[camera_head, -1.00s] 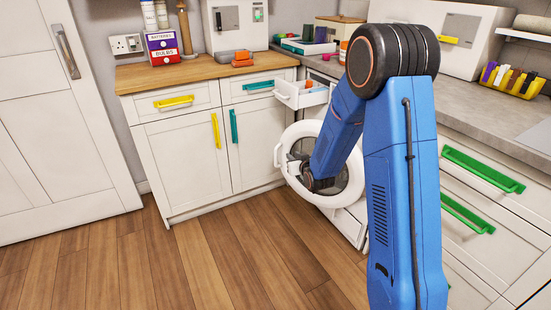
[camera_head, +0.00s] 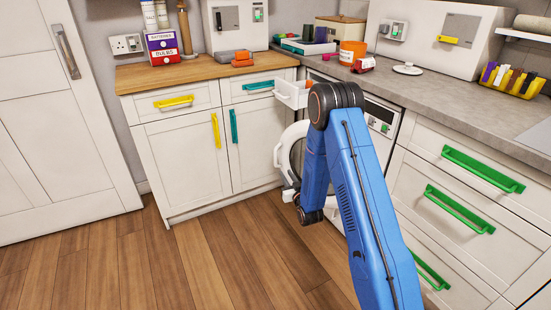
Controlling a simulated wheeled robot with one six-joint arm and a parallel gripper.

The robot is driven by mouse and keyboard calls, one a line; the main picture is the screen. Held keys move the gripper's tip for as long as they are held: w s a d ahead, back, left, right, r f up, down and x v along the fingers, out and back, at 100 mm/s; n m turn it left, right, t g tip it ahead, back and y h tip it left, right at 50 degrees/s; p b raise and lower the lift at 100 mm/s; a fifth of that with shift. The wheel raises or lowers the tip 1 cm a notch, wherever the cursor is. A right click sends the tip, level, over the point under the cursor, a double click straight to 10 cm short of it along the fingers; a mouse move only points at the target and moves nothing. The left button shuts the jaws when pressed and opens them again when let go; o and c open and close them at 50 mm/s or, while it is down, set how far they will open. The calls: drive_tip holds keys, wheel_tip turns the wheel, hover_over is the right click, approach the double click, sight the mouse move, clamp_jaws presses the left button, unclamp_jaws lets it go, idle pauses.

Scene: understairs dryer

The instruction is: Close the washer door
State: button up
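The white washer (camera_head: 384,117) stands under the grey counter. Its round white door (camera_head: 283,158) is swung open toward the left, with part of its ring showing left of my arm. My blue arm covers most of the door and the washer's opening. The arm's lower end (camera_head: 308,212) hangs in front of the door, low and near its right part. I cannot make out my gripper's fingers, and I cannot tell whether they touch the door.
A small white drawer (camera_head: 292,94) stands open above the washer door. Cabinets with yellow and teal handles (camera_head: 215,131) are to the left, and drawers with green handles (camera_head: 460,209) to the right. The wooden floor (camera_head: 225,268) in front is clear.

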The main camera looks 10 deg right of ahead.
sight(276, 158)
drive_tip(key=w, duration=0.5)
drive_tip(key=w+a, duration=0.1)
drive_tip(key=w, duration=0.5)
drive_tip(key=w+a, duration=0.1)
drive_tip(key=w, duration=0.4)
drive_tip(key=shift+w+a, duration=0.15)
clamp_jaws()
